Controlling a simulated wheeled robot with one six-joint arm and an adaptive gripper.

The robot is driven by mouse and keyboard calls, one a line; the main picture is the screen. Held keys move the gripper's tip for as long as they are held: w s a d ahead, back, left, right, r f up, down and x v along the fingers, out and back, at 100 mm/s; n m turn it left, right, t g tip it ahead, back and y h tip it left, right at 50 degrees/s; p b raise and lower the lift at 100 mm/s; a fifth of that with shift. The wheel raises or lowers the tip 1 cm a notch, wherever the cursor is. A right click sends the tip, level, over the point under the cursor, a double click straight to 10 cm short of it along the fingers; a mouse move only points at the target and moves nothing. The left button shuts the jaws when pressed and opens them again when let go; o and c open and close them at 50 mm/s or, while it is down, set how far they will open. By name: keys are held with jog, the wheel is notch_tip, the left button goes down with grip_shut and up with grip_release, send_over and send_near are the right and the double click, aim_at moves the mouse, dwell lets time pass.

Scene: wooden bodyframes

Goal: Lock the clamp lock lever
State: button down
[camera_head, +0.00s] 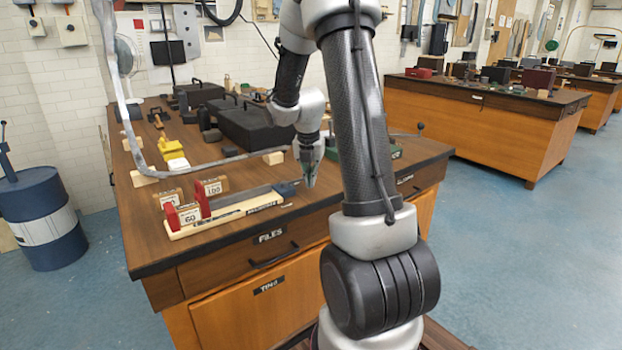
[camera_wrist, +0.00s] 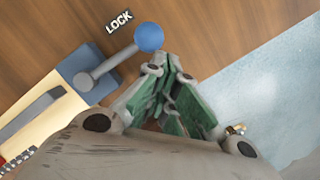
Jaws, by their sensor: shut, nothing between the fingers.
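The clamp lock lever shows in the wrist view as a grey rod with a blue ball knob (camera_wrist: 149,37), rising from a blue block (camera_wrist: 86,72). A black "LOCK" label (camera_wrist: 118,23) lies on the wooden top just beyond the lever. My gripper (camera_wrist: 175,62) is shut and empty, its green-padded fingertips just below and right of the knob; I cannot tell whether they touch it. In the head view my gripper (camera_head: 310,182) points down over the bench's front edge, at the right end of the clamp board (camera_head: 225,218). The lever there is too small to make out clearly.
Black toolboxes (camera_head: 255,125) and a yellow item (camera_head: 175,160) sit farther back on the bench (camera_head: 145,245). A blue drum (camera_head: 40,205) stands at left. The blue floor (camera_head: 520,260) at right is clear.

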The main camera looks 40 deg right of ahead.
dwell(0.5)
jog(key=v, duration=1.2)
jog(key=s+a+r+m+t, duration=0.1)
jog(key=s+a+m, duration=0.3)
jog(key=s+m, duration=0.4)
jog(key=s+a+r+m+y, duration=0.1)
jog(key=s+a+r+m, duration=0.1)
jog(key=s+a+m, duration=0.3)
jog(key=s+a+r+m+t+y, duration=0.1)
jog(key=s+a+m, duration=0.4)
jog(key=s+m, duration=0.5)
jog(key=m, duration=0.3)
jog(key=shift+s+a+r+t, duration=0.25)
jog(key=shift+s+r+t, duration=0.05)
jog(key=shift+s, duration=0.05)
